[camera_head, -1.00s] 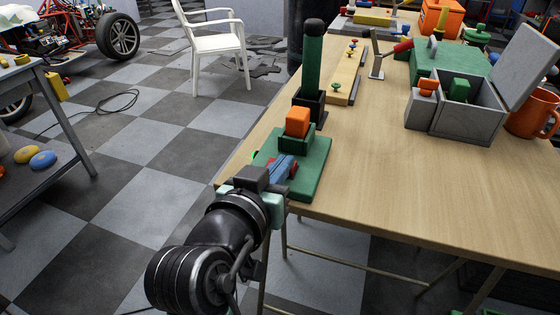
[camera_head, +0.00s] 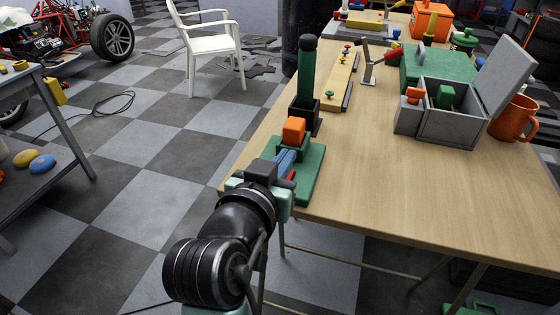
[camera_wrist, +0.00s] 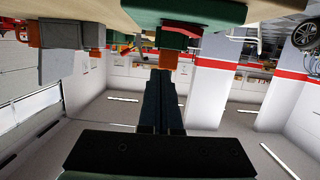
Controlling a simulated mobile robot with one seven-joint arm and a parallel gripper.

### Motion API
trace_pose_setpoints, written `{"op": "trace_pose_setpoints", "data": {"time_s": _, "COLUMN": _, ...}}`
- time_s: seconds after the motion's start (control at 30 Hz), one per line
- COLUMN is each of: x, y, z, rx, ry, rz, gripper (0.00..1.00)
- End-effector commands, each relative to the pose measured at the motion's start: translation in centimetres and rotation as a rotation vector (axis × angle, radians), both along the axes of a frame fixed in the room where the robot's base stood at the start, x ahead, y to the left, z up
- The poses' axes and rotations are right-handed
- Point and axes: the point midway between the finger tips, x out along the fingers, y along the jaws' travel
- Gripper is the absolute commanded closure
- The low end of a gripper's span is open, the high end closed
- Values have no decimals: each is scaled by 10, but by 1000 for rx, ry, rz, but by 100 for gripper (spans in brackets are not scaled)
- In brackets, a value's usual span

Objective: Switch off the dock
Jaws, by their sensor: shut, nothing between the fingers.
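The dock is a green base (camera_head: 312,176) at the near left corner of the wooden table, with an orange block (camera_head: 294,130) in a raised green holder. A small red part (camera_head: 291,175) shows on the base beside my fingers, partly hidden by them. My gripper (camera_head: 287,156) is shut and empty. Its bluish fingers reach over the base toward the holder; I cannot tell whether they touch it. In the wrist view, the closed fingers of my gripper (camera_wrist: 160,77) point toward the orange block (camera_wrist: 168,60), under the green base (camera_wrist: 190,12), which looks upside down.
A dark green cylinder (camera_head: 306,75) stands in a black holder behind the dock. A wooden strip with coloured knobs (camera_head: 340,83), a grey open box (camera_head: 450,128) and an orange mug (camera_head: 515,120) are farther off. The table's near right area is clear.

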Motion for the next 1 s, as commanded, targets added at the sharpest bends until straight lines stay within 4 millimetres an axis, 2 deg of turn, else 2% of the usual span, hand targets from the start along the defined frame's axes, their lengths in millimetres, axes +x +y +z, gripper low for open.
{"op": "trace_pose_setpoints", "data": {"time_s": 0.03, "x": -14, "y": 6, "z": 0, "rx": 0, "ry": 1, "rz": 6, "gripper": 100}}
{"op": "trace_pose_setpoints", "data": {"time_s": 0.2, "x": -50, "y": 17, "z": 9, "rx": 1, "ry": 1, "rz": 7, "gripper": 100}}
{"op": "trace_pose_setpoints", "data": {"time_s": 0.4, "x": -79, "y": 25, "z": 16, "rx": 0, "ry": 0, "rz": 6, "gripper": 100}}
{"op": "trace_pose_setpoints", "data": {"time_s": 0.6, "x": -88, "y": 27, "z": 18, "rx": 1, "ry": 2, "rz": 4, "gripper": 100}}
{"op": "trace_pose_setpoints", "data": {"time_s": 1.0, "x": -88, "y": 27, "z": 18, "rx": 0, "ry": 1, "rz": 4, "gripper": 100}}
